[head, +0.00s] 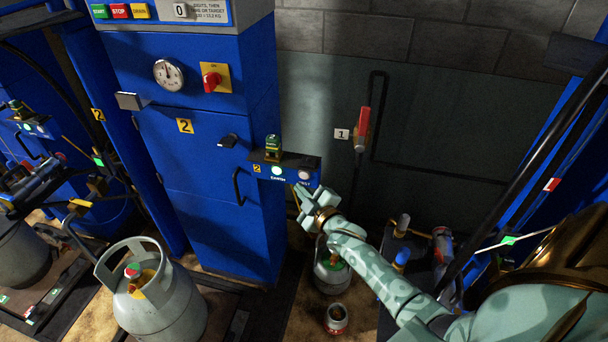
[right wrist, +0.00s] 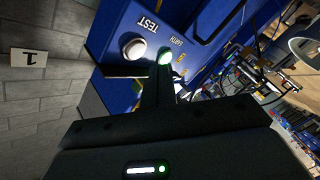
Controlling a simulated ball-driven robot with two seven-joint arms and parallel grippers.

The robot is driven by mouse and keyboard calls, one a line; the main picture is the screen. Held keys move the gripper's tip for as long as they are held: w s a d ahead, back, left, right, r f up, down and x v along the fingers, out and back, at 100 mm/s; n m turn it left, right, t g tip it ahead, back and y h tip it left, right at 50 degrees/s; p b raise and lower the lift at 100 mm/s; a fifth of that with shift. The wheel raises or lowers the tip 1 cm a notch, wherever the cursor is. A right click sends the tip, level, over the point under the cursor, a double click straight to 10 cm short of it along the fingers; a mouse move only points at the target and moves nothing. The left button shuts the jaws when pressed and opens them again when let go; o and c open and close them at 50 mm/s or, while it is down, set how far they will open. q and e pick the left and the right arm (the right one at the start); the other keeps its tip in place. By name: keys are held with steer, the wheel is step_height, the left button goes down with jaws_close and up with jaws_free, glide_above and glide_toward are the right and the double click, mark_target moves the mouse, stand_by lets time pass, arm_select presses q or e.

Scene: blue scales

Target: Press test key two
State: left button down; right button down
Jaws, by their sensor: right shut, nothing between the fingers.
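The test key is a round pale button (head: 304,175) labelled TEST. It sits at the right end of a small blue box (head: 285,165) on the side of the blue cabinet marked 2. A lit green EARTH lamp (head: 277,171) is to its left. In the right wrist view the test key (right wrist: 132,47) and the lamp (right wrist: 165,55) lie just beyond the fingertips. My right gripper (head: 298,193) is shut and empty, just below the test key in the head view. I cannot tell whether it touches the box. My left gripper is not in view.
The tall blue cabinet (head: 215,160) carries a gauge (head: 168,74), a red knob (head: 212,80) and a black handle (head: 237,187). A grey gas cylinder (head: 165,310) stands in front. Another cylinder (head: 330,275) is under my right arm. A red-handled valve (head: 363,125) is on the wall.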

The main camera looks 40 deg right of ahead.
steer(key=shift+s+a+p, duration=0.5)
steer(key=shift+s+a, duration=0.65)
steer(key=shift+a, duration=0.1)
